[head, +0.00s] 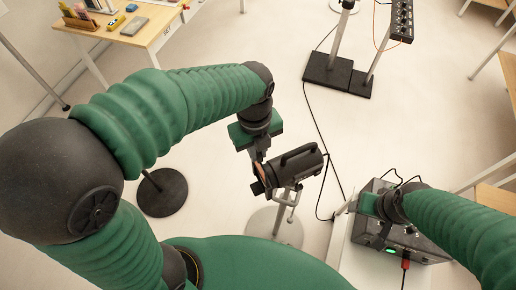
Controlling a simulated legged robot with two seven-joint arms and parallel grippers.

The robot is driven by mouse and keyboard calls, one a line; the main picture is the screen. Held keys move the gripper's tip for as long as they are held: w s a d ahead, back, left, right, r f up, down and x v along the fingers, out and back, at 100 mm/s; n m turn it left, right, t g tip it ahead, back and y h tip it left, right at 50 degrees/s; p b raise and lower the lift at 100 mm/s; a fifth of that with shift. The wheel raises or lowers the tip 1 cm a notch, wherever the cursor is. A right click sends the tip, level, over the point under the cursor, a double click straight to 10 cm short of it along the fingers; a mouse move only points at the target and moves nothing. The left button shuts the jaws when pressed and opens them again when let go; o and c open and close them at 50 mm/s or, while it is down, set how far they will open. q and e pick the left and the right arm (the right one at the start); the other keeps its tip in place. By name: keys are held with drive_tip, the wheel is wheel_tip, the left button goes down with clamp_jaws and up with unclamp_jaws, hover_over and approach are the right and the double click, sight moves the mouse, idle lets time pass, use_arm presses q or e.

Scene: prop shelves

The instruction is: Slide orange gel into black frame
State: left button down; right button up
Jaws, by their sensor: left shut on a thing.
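A black stage lamp (292,170) stands on a stand at the middle, its front pointing left. The black frame (257,188) is at the lamp's front end. A small patch of orange gel (264,171) shows at that front, just below my left gripper (260,160). My left gripper points down and is shut on the gel, which is mostly hidden by the fingers and frame. I cannot tell how deep the gel sits in the frame.
The dark control box (410,238) with a green light and cables sits on a white table. A wooden table (125,25) with small props is at the upper left. A black stand base (338,75) is at the back. Open floor lies between them.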

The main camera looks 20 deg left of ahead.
use_arm(q)
drive_tip(key=shift+d, duration=0.35)
drive_tip(key=shift+a+f, duration=0.15)
drive_tip(key=shift+f, duration=0.15)
idle(0.3)
drive_tip(key=shift+f+b, duration=0.1)
drive_tip(key=shift+b, duration=0.2)
